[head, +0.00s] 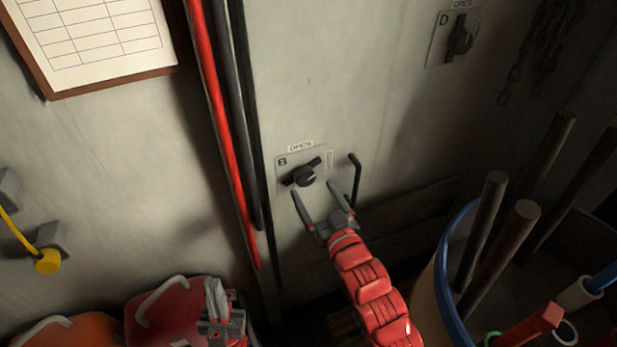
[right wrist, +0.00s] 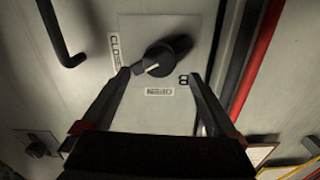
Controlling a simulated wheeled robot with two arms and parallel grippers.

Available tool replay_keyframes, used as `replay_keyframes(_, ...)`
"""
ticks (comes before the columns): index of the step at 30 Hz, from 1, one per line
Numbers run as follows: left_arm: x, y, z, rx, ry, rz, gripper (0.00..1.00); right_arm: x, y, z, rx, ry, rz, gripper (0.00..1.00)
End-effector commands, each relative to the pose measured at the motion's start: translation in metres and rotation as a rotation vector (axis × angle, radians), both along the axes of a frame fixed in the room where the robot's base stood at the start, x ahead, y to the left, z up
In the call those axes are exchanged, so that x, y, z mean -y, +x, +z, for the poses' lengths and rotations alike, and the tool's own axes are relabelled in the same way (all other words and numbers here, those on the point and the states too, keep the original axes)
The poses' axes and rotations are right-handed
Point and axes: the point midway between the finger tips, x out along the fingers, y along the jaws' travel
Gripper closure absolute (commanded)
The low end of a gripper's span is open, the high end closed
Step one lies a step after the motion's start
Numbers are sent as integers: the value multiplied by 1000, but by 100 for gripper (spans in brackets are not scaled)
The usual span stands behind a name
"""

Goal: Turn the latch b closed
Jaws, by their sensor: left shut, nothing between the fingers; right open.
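Latch b (head: 305,176) is a dark knob on a light plate marked B on the grey wall. Its bar is slanted, and its pale line points between the OPEN label above and the label at the right. In the right wrist view the latch (right wrist: 160,58) appears upside down, with CLOSED at left and OPEN below. My right gripper (head: 316,197) is open just below and in front of the knob. Its fingertips (right wrist: 160,75) lie either side of the knob in that view; contact cannot be told. My left gripper (head: 218,300) is shut and empty at the lower left.
A dark bent hook (head: 355,178) sticks out just right of the latch plate. Red and black pipes (head: 222,120) run down the wall at its left. Latch D (head: 460,40) is at the upper right. A blue-rimmed barrel (head: 442,275) holding dark rods stands at right.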

Motion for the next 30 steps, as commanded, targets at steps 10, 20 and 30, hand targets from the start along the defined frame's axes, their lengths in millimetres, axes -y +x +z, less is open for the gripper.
replay_keyframes(10,0,0,15,0,0,0,100,-14,37,-3,-7,-1,-4,6)
replay_keyframes(20,0,0,15,0,0,0,100,-14,40,-4,-7,-1,-6,6)
replay_keyframes(30,0,0,15,0,0,0,100,-14,40,-4,-6,-1,-8,64)
